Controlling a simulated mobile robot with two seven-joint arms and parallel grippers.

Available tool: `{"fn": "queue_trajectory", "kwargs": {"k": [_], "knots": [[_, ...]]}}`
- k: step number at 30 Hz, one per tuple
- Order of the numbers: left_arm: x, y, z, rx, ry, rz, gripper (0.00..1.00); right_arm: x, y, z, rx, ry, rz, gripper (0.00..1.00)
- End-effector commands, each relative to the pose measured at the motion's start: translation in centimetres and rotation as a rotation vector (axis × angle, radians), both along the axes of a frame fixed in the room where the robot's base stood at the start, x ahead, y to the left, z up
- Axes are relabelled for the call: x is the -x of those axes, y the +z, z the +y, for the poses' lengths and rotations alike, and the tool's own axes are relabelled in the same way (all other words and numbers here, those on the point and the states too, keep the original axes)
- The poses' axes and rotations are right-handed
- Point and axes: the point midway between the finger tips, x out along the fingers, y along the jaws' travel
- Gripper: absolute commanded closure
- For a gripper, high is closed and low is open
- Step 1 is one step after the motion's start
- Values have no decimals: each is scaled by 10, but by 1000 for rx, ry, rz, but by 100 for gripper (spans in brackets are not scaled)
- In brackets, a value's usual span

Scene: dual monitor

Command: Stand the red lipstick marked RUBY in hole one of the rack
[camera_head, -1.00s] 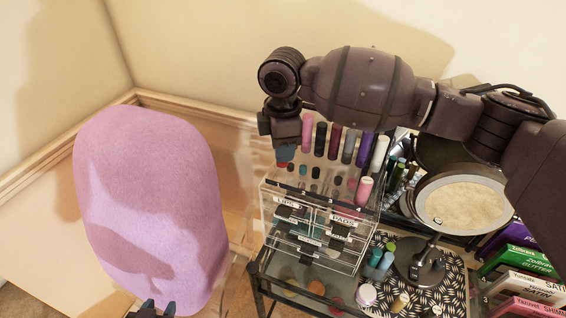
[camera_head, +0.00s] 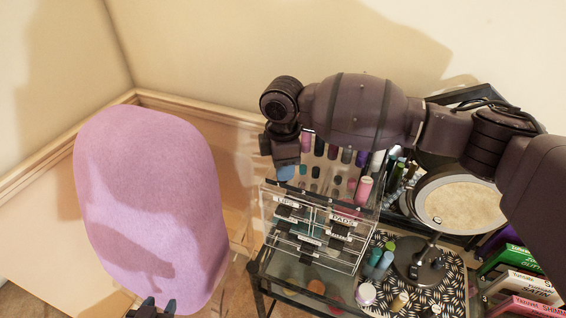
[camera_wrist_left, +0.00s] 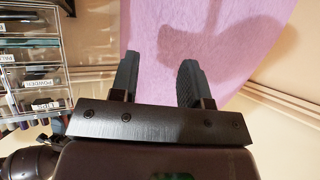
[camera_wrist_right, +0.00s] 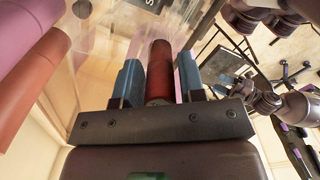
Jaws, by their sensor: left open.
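My right gripper (camera_head: 286,172) is over the left end of the clear rack (camera_head: 268,200), on top of the drawer unit. The right wrist view shows a dark red lipstick (camera_wrist_right: 160,72) between its fingers (camera_wrist_right: 160,80), with little or no gap on either side. No RUBY marking is readable. In the head view the gripper hides the lipstick, and I cannot tell whether its end is in a hole. My left gripper (camera_head: 158,306) is open and empty near the pink chair back (camera_head: 150,200); its fingers (camera_wrist_left: 162,80) also show in the left wrist view.
Several lipsticks, a pink one (camera_head: 364,190) among them, stand in the rack right of my right gripper. A round mirror (camera_head: 460,203) stands on a patterned mat to the right, beside small bottles. Labelled boxes (camera_head: 515,284) fill the right edge.

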Motion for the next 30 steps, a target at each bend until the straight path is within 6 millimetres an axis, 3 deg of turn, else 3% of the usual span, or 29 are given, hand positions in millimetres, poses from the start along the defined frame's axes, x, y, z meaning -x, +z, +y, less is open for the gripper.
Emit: {"fn": "queue_trajectory", "kwargs": {"k": [3,14,30], "knots": [[0,0,0,0,0,0,57,0,0,0,0,0,0,48],[0,-2,0,0,0,1,57,0,6,0,-1,0,0,48],[0,-5,0,0,0,1,57,0,98,0,-1,0,-1,48]]}}
